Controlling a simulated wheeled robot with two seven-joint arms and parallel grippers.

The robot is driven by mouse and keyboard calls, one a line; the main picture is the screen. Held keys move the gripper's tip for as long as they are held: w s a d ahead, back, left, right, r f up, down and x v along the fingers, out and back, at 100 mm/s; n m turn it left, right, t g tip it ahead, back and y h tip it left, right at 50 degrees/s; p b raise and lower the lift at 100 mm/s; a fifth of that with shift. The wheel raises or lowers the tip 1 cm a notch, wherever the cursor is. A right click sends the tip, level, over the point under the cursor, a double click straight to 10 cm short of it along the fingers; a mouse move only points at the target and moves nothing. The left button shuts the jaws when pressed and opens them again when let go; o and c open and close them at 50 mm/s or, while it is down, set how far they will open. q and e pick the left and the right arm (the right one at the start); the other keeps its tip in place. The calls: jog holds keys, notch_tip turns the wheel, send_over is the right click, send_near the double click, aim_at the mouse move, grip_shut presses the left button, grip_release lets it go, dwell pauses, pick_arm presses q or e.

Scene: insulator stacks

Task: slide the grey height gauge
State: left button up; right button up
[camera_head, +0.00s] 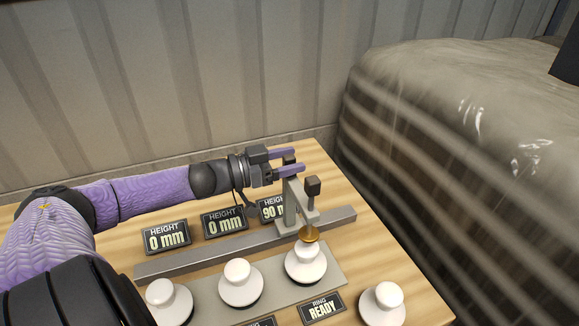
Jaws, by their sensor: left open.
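The grey height gauge (291,204) stands on a long grey rail (200,257) at the rail's right part. It has a dark knob on its front arm and a brass disc (309,234) below, over the top of the right white insulator (305,264) on the grey base strip. I cannot tell whether the disc touches it. My left gripper (288,161) is open at the gauge's rear top, its purple fingers on either side of a small dark block there. Contact is not clear. My right gripper is not in view.
Two more white insulators, one at the middle (240,284) and one at the left (169,303), line the strip. Another white piece (382,305) stands at the right. Height displays (167,237) read 0, 0 and 90, the last partly hidden. A ring display (322,308) reads READY. A wrapped pallet (440,130) stands beyond the table.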

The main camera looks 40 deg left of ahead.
pick_arm(q)
jog(key=shift+w+d, duration=0.1)
jog(key=shift+w, duration=0.05)
grip_shut()
dwell(1.4)
